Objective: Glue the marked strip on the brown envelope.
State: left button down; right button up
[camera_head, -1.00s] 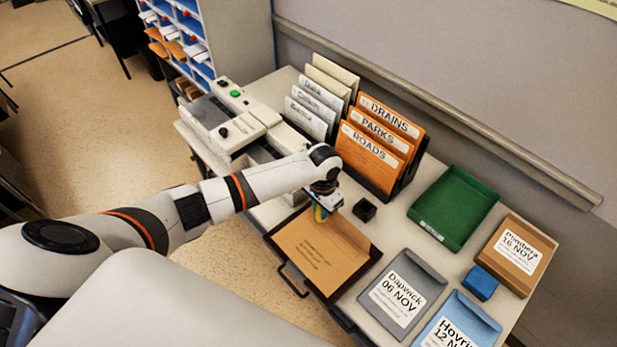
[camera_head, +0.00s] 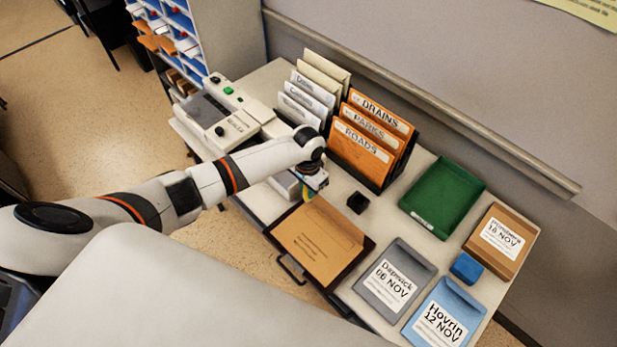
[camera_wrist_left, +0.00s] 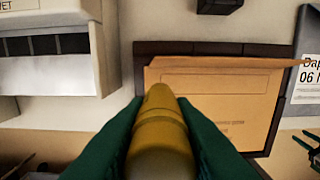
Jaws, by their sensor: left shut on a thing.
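The brown envelope (camera_head: 318,240) lies on a dark board (camera_head: 368,246) at the front edge of the desk. In the left wrist view the envelope (camera_wrist_left: 225,105) shows a marked outline and some printed lines. My left gripper (camera_head: 309,190) is at the envelope's upper left corner in the head view. It is shut on a yellow glue stick (camera_wrist_left: 160,130), held between two green fingers. I cannot tell whether the stick's tip touches the paper.
A small black block (camera_head: 357,202) sits behind the envelope. A white machine (camera_head: 225,115) stands at the left, an orange folder rack (camera_head: 362,150) at the back. A green tray (camera_head: 442,198), grey envelope (camera_head: 395,272), blue envelope (camera_head: 443,312), blue block (camera_head: 466,267) and brown parcel (camera_head: 500,240) fill the right.

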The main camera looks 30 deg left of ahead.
pick_arm(q)
jog(key=shift+w+a+r+p, duration=0.15)
jog(key=shift+r+p, duration=0.2)
jog(key=shift+r, duration=0.8)
jog(key=shift+s+r, duration=0.2)
jog(key=shift+w+f, duration=0.1)
jog(key=shift+f, duration=0.05)
